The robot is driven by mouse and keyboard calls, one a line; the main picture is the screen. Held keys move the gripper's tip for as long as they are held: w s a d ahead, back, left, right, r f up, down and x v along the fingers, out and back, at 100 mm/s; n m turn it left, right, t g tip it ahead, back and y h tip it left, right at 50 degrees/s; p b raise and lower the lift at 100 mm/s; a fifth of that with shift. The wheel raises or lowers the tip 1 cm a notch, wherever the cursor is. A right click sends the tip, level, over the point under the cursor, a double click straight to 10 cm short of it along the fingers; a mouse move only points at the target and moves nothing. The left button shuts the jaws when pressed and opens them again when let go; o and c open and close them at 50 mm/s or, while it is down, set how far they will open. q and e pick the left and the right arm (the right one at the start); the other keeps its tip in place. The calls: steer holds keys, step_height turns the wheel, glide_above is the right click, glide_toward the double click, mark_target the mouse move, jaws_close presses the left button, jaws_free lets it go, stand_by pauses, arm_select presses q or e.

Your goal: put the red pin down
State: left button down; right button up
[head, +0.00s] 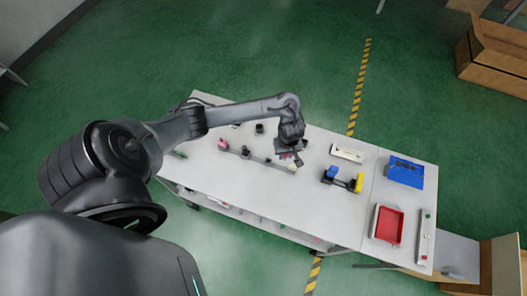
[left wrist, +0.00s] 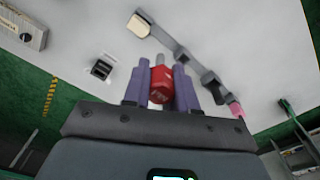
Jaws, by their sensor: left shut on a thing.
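The red pin (left wrist: 161,84) is a red block with a grey metal tip, seen in the left wrist view. My left gripper (left wrist: 164,78) is shut on it, with purple fingers on both sides. In the head view my left gripper (head: 291,150) is over the white table (head: 310,210), near the cream end of a grey bar fixture (head: 257,158). The pin is mostly hidden there by the gripper. In the wrist view the bar (left wrist: 185,55) lies beyond the fingers; I cannot tell the pin's height above the table. My right gripper is not in view.
A small dark fixture (left wrist: 101,69) sits left of the fingers. The table's front middle is clear.

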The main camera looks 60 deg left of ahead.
arm_select(q)
steer(key=shift+s+f, duration=0.2)
steer(key=shift+f, duration=0.15)
steer(key=a+f+b, duration=0.2)
steer(key=a, duration=0.1)
steer(key=s+a+f+b, duration=0.1)
steer(key=a+f+b, duration=0.1)
steer(key=a, duration=0.2)
steer(key=s+a+f+b, duration=0.1)
steer(key=a+f+b, duration=0.1)
steer(key=a+f, duration=0.1)
steer(key=shift+s+a, duration=0.1)
steer(key=shift+a, duration=0.6)
steer(key=shift+f+b, duration=0.6)
steer(key=shift+f, duration=1.35)
steer(key=shift+f, duration=0.15)
steer(key=c, duration=0.9)
jaws_free()
